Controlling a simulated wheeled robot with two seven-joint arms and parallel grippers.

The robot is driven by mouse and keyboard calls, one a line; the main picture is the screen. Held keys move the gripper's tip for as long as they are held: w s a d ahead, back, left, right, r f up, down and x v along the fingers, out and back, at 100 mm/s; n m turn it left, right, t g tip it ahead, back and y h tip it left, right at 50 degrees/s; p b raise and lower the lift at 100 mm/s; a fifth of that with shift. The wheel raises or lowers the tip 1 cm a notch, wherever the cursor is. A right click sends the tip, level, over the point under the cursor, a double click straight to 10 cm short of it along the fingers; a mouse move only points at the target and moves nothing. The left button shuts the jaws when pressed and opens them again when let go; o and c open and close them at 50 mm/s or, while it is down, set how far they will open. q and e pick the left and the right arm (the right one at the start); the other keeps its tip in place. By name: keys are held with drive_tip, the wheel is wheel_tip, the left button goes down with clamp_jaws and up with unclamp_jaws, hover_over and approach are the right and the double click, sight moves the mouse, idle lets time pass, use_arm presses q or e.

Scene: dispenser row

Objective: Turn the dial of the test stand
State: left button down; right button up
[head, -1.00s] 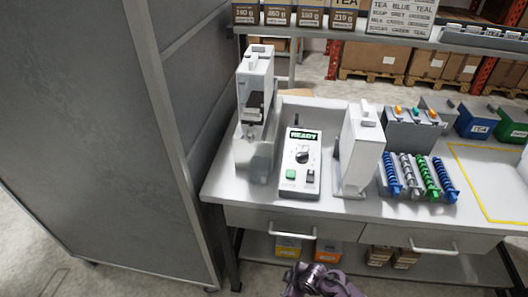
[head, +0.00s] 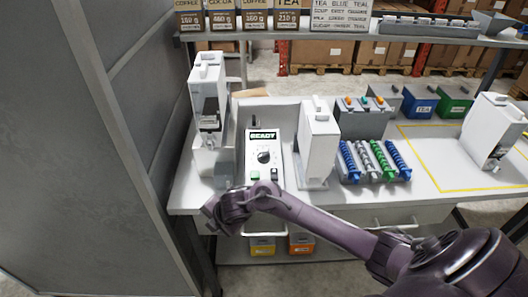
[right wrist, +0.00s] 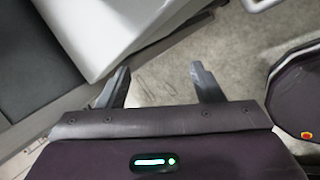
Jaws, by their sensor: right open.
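The test stand (head: 257,176) is a white sloped panel on the bench, with a lit display reading READY. Its dial (head: 263,157) is a black round knob below the display. A green button and a dark switch sit lower on the panel, close behind my arm. My right arm comes in from the right, and its wrist is at the bench's front edge, in front of and below the panel. In the right wrist view my right gripper (right wrist: 162,82) is open and empty, with floor and a white edge beyond the fingers. My left gripper is not in view.
A tall white dispenser (head: 209,115) stands left of the panel and another white unit (head: 318,145) right of it. Several coloured coils (head: 375,161) lie further right. A tall grey cabinet (head: 65,150) borders the left side. A yellow-outlined area holds another white device (head: 492,130).

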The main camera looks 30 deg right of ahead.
drive_tip(key=w+d+r+n, duration=0.1)
drive_tip(key=d+r+n, duration=0.1)
drive_tip(key=w+d+r+n+h, duration=0.1)
drive_tip(key=d+r+n, duration=0.1)
drive_tip(key=r+n, duration=0.1)
drive_tip(key=w+d+r+n, duration=0.2)
drive_tip(key=r, duration=0.1)
drive_tip(key=shift+d+r+n, duration=0.15)
drive_tip(key=shift+d+n, duration=0.15)
drive_tip(key=shift+d, duration=0.1)
drive_tip(key=w+d+r+n+h, duration=0.1)
drive_tip(key=d+r+n+h, duration=0.2)
drive_tip(key=d, duration=0.4)
drive_tip(key=n+g, duration=0.2)
approach(265, 155)
drive_tip(key=p+x, duration=0.2)
drive_tip(key=x, duration=0.6)
drive_tip(key=shift+f, duration=0.2)
drive_tip(key=shift+c, duration=0.4)
drive_tip(key=c, duration=0.9)
